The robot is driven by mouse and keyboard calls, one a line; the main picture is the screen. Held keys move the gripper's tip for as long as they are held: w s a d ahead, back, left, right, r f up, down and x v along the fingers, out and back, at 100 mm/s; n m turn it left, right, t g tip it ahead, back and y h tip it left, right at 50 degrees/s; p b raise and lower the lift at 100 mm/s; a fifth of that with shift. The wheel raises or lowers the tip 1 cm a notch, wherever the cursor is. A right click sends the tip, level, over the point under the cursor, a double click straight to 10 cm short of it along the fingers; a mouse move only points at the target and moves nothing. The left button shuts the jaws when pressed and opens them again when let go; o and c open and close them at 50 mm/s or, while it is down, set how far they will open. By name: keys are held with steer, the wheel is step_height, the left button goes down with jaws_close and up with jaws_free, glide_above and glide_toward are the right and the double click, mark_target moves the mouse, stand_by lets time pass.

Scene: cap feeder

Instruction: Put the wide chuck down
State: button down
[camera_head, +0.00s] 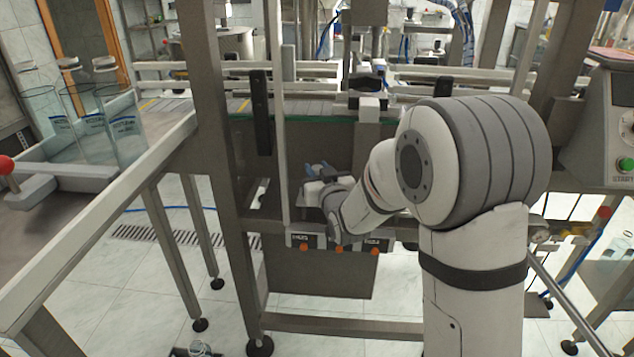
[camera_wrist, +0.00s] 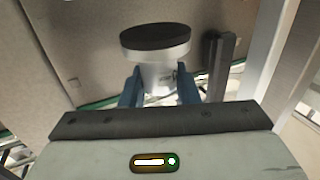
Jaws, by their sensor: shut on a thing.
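The wide chuck (camera_wrist: 157,50) is a silver cylinder with a broad dark disc on its far end. In the wrist view it sits between the two blue fingers of my gripper (camera_wrist: 158,86), which are shut on its narrower body. In the head view my gripper (camera_head: 317,168) is in front of the machine's grey panel, above a labelled shelf (camera_head: 312,241) with orange knobs. I cannot make out the chuck clearly in the head view. Part of the shelf is hidden behind my wrist.
A steel frame post (camera_head: 218,150) stands left of my gripper. A conveyor with rails (camera_head: 240,68) runs behind and above it. A dark upright bar (camera_wrist: 217,66) stands right of the chuck in the wrist view. A control box (camera_head: 610,125) is at the right.

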steer(key=shift+f, duration=1.25)
steer(key=shift+f+b, duration=0.15)
steer(key=shift+b, duration=0.2)
steer(key=c, duration=1.1)
jaws_free()
